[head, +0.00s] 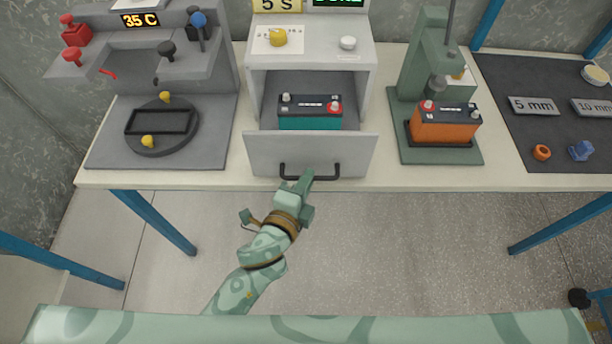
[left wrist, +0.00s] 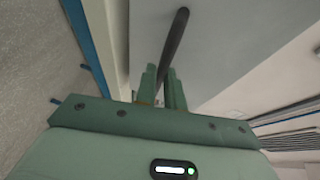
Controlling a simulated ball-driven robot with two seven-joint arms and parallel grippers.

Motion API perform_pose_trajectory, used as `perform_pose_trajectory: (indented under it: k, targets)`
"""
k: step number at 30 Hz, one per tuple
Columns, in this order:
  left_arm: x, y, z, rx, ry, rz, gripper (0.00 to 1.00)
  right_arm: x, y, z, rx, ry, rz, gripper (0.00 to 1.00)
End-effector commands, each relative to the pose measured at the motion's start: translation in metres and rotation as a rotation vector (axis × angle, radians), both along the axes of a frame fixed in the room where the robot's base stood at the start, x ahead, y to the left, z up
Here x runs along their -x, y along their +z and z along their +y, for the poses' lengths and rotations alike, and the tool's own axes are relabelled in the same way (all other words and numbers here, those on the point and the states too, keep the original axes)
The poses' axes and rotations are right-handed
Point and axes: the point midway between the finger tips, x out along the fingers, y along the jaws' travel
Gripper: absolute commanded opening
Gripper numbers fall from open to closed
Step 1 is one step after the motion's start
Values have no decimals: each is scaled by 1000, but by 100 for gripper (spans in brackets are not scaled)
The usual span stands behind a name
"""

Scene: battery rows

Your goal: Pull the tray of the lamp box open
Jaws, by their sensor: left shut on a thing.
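The lamp box (head: 361,62) is a white box at the middle of the table, with a yellow knob and a white button on top. Its tray stands pulled out, with a grey front panel (head: 354,150) and a black bar handle (head: 328,176). A teal battery (head: 310,122) with a black top sits behind the panel. My left gripper (head: 303,184) is shut on the handle at its left part. In the left wrist view the dark handle (left wrist: 178,40) passes between the two green fingers (left wrist: 162,88). My right gripper is not in view.
On the left stands a grey device (head: 205,75) reading 35 C, with a round black holder (head: 170,146). On the right a green press (head: 409,85) bears an orange battery (head: 443,124). A dark mat (head: 510,75) with labelled plates lies far right. The floor before the table is clear.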

Motion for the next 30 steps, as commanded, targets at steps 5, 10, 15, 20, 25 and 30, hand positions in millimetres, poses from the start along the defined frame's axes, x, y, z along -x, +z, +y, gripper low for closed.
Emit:
perform_pose_trajectory:
  k: [5,10,15,20,25,30]
  targets:
    - [1,-1,0,-1,0,3,0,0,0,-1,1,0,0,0]
    - [1,-1,0,-1,0,3,13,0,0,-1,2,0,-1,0]
    - [1,-1,0,-1,0,2,32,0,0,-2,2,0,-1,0]
    - [1,0,0,0,0,1,32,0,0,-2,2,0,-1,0]
    - [13,2,5,0,1,2,32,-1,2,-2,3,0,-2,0]
    - [49,9,20,0,1,4,32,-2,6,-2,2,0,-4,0]
